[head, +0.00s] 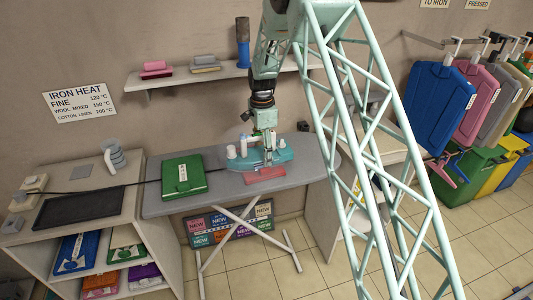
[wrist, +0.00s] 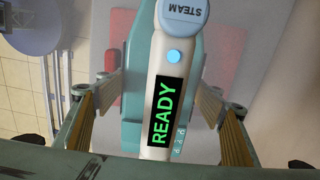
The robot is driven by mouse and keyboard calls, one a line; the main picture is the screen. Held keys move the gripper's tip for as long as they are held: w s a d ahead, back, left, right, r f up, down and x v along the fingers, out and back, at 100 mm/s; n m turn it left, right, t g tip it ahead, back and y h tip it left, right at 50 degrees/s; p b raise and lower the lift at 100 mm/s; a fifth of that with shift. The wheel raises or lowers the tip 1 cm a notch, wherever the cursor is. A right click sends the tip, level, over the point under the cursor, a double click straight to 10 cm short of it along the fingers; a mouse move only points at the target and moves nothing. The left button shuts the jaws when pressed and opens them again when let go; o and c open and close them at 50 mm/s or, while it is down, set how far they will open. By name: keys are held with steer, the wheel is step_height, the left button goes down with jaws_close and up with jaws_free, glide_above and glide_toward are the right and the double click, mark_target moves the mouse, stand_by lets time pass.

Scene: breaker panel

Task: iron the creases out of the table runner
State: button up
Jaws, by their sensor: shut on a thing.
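A teal and white iron (head: 262,158) is on the grey ironing board (head: 222,204). My gripper (head: 266,146) is shut on the iron's white handle. In the wrist view the handle (wrist: 160,60) runs between my fingers, with a green READY display, a blue light and a STEAM knob. A red cloth (head: 265,174), which looks like the table runner, lies on the board at the iron's front edge. It shows beside the iron in the wrist view (wrist: 105,84). The iron hides part of it, and I cannot make out creases.
A green folder-like item (head: 183,175) lies on the board's left. A dark mat (head: 78,207) is on the left counter, above shelves of folded cloths. The wall sign (head: 79,100) lists iron heats. A wall shelf (head: 215,76) is above. Coloured garments (head: 440,97) hang at right over bins.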

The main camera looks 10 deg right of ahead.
mark_target(253, 154)
steer(key=shift+s+a+r, duration=0.1)
steer(key=shift+s+a, duration=0.05)
steer(key=shift+a, duration=1)
steer(key=shift+s+a+r, duration=0.1)
steer(key=shift+s+a, duration=0.05)
steer(key=shift+a, duration=1)
steer(key=shift+d+f, duration=0.1)
steer(key=shift+d, duration=0.05)
steer(key=shift+w+d+f+b, duration=0.15)
steer(key=shift+w+d, duration=0.1)
steer(key=shift+d, duration=1.55)
steer(key=shift+w+d+b, duration=0.1)
steer(key=shift+w+d, duration=0.15)
steer(key=shift+d, duration=1.5)
steer(key=shift+w+d+f+b, duration=0.15)
steer(key=shift+w+d, duration=0.1)
steer(key=shift+d, duration=1.55)
steer(key=shift+s+a, duration=0.1)
steer(key=shift+a, duration=0.1)
steer(key=shift+r, duration=0.1)
